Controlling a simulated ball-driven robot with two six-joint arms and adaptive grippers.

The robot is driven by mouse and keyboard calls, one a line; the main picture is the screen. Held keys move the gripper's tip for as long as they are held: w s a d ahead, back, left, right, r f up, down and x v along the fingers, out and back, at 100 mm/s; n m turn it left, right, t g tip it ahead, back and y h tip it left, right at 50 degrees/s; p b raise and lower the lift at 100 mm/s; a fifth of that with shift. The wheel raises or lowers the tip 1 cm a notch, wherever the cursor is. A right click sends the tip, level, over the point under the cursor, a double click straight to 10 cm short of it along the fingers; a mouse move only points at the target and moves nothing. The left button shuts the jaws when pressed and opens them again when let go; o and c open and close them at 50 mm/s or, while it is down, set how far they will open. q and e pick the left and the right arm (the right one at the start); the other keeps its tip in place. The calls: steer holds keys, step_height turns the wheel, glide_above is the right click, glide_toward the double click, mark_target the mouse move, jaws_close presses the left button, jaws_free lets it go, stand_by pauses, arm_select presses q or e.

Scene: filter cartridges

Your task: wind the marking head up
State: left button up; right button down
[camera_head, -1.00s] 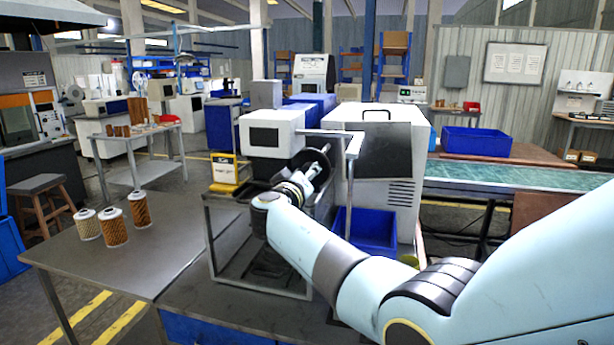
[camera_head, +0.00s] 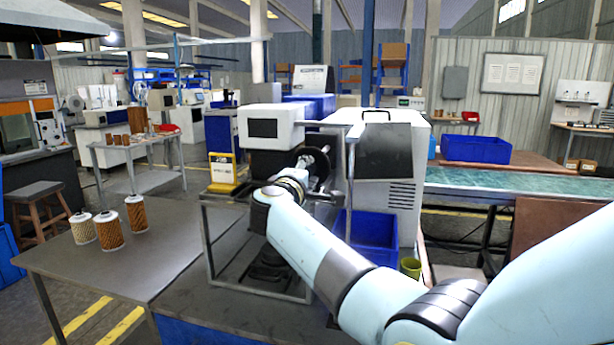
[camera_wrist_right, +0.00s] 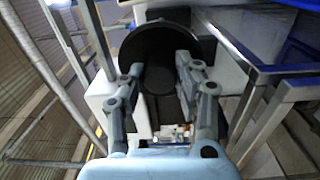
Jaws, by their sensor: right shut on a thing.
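The marking head (camera_head: 270,127), a white box with a dark screen, stands above the metal frame (camera_head: 207,245) in the head view. A dark round handwheel (camera_head: 322,160) is at its right side; its black disc also fills the upper middle of the right wrist view (camera_wrist_right: 150,40). My right gripper (camera_head: 318,172) is at this wheel, partly hidden by my wrist. In the wrist view its two fingers (camera_wrist_right: 164,85) are shut on a dark handle (camera_wrist_right: 160,80) in front of the disc. The grip itself is hard to see. My left gripper is not in view.
Several filter cartridges (camera_head: 110,230) stand on the grey bench (camera_head: 160,240) at left. A white cabinet (camera_head: 405,165) with a blue bin (camera_head: 372,235) before it is close on the right. A metal post (camera_head: 349,185) rises just right of the wheel.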

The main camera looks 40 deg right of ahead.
steer(key=n, duration=0.5)
steer(key=shift+n+p, duration=0.3)
steer(key=shift+p, duration=0.05)
steer(key=n+p, duration=0.1)
steer(key=n, duration=0.2)
steer(key=shift+a, duration=0.1)
steer(key=shift+n+p, duration=0.5)
steer(key=shift+n, duration=1.1)
steer(key=shift+f, duration=0.1)
steer(key=c, duration=1.3)
jaws_free()
steer(key=o, duration=0.4)
steer(key=shift+c, duration=0.2)
